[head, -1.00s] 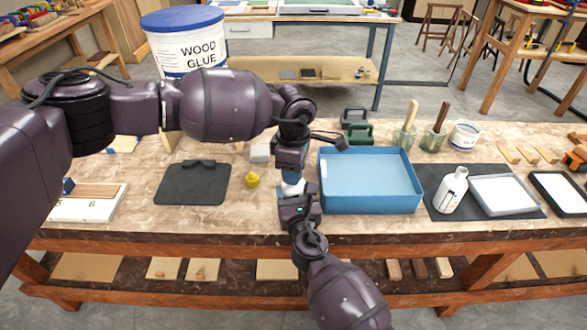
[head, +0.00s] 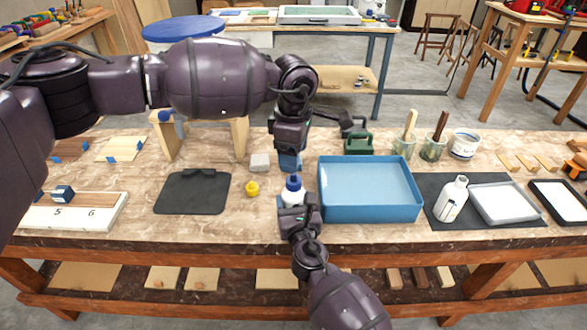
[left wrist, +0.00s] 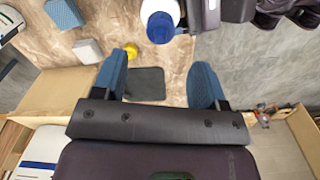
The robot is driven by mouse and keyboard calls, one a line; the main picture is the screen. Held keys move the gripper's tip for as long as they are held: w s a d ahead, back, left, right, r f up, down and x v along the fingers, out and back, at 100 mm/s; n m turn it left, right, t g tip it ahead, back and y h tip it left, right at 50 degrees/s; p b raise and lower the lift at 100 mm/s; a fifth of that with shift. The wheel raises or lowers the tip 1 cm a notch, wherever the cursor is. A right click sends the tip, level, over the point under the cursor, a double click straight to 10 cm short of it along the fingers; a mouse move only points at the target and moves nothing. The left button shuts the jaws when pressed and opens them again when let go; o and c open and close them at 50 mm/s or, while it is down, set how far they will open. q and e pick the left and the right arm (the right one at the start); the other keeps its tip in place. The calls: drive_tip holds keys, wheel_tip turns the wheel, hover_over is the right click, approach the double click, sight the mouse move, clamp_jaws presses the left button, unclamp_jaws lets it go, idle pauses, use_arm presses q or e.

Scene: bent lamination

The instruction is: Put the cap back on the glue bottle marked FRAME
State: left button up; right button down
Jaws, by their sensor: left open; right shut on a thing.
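A white glue bottle with a blue cap (head: 293,184) on its top stands upright in front of me. My right gripper (head: 298,206) is shut on its body; no FRAME marking can be read. My left gripper (head: 290,163) is open and empty, just above and behind the blue cap, apart from it. In the left wrist view its blue fingers (left wrist: 160,80) are spread, and the blue cap (left wrist: 160,27) shows beyond them. A small yellow cap-like piece (head: 252,188) lies on the bench left of the bottle. Another white bottle (head: 451,200) stands at right; no coloured cap shows on it.
A blue tray (head: 370,214) stands right of the held bottle. Behind are a green-handled thing (head: 358,142) and jars with brushes (head: 405,147). The bench front is mostly clear.

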use_arm(q)
drive_tip(key=shift+r, duration=2.15)
use_arm(e)
drive_tip(key=shift+c, duration=0.8)
unclamp_jaws()
drive_tip(key=shift+s+d, duration=0.15)
drive_tip(key=shift+s, duration=0.4)
use_arm(q)
drive_tip(key=shift+r+p, duration=0.45)
drive_tip(key=shift+r, duration=0.4)
use_arm(e)
drive_tip(key=s+d, duration=0.1)
drive_tip(key=s, duration=0.8)
drive_tip(key=shift+s+d, duration=0.25)
drive_tip(key=shift+d, duration=0.15)
